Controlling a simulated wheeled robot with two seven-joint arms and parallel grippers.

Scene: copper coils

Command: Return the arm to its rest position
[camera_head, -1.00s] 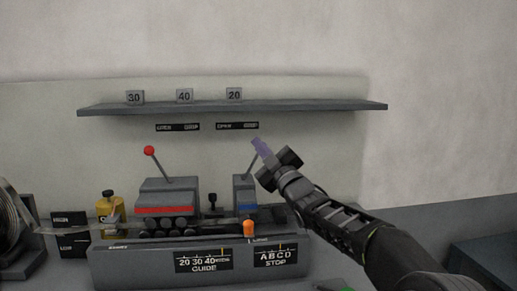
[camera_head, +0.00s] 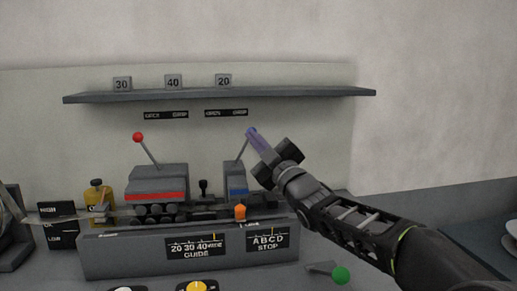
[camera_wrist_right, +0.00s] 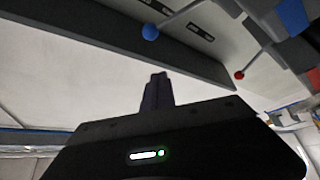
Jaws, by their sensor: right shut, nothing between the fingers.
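My right gripper (camera_head: 260,144) is shut and empty, raised in front of the bench machine (camera_head: 130,255). Its closed purple fingers also show in the right wrist view (camera_wrist_right: 157,92). The blue-knobbed lever (camera_head: 251,131) appears at the fingertips in the head view. In the right wrist view the blue knob (camera_wrist_right: 150,32) is clear of the fingers, with a gap between. The red-knobbed lever (camera_head: 138,137) stands to the left, also seen in the wrist view (camera_wrist_right: 239,75). My left gripper is not in view.
A shelf (camera_head: 300,93) with blocks marked 30, 40 and 20 runs along the wall above. An orange knob (camera_head: 240,212), a yellow knob (camera_head: 197,287) and a green knob (camera_head: 341,275) are low in front. A yellow bottle (camera_head: 96,193) stands at left. The wall at right is open.

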